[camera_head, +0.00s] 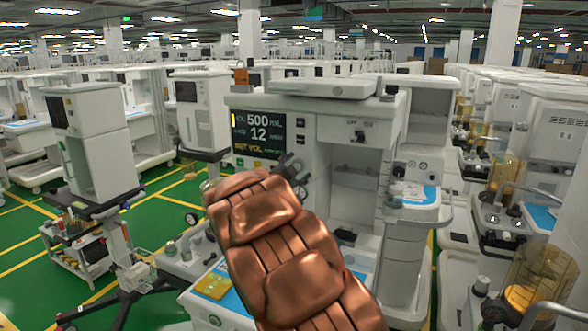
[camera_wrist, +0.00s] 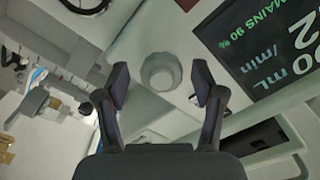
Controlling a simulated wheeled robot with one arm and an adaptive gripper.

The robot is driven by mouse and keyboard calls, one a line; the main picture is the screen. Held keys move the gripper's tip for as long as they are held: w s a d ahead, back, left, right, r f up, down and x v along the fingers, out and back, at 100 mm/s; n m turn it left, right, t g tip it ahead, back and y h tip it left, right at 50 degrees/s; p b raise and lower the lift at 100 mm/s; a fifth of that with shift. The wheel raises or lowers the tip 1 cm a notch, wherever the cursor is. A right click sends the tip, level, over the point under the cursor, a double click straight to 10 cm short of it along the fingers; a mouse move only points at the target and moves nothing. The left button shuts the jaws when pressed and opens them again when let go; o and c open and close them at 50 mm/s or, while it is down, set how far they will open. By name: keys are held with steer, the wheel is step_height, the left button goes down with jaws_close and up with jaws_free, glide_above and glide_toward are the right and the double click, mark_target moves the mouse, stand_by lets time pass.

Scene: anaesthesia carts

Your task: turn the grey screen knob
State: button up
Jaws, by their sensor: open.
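The grey screen knob (camera_wrist: 160,73) is a short round grey knob on the pale panel beside the screen in the wrist view. My gripper (camera_wrist: 161,82) is open, with one dark finger on each side of the knob and a visible gap to it on both sides. I cannot tell how far the fingertips are from the panel in depth. The screen (camera_head: 259,135) is dark with white and yellow text; it also shows tilted in the wrist view (camera_wrist: 268,45). In the head view my gripper (camera_head: 290,168) is small and dark near the screen's lower right, and the knob cannot be made out.
The anaesthesia cart has a flat top (camera_head: 312,87), a switch (camera_head: 357,135) right of the screen and a blue-topped side shelf (camera_head: 412,195). A yellow pad (camera_head: 213,286) lies on its lower worktop. Other carts crowd both sides; green floor (camera_head: 160,205) shows at left.

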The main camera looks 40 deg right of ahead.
steer(key=shift+c, duration=0.3)
steer(key=c, duration=1)
steer(key=shift+w+a+f, duration=0.1)
steer(key=shift+a, duration=0.35)
steer(key=shift+c, duration=0.4)
steer(key=shift+d+r+n+p, duration=0.2)
steer(key=shift+d+n+p, duration=0.15)
steer(key=shift+p, duration=0.2)
steer(key=n+p, duration=0.4)
steer(key=p, duration=0.2)
steer(key=shift+d+r, duration=0.1)
steer(key=shift+n+p, duration=0.55)
steer(key=shift+p, duration=0.05)
steer(key=shift+s+f, duration=0.2)
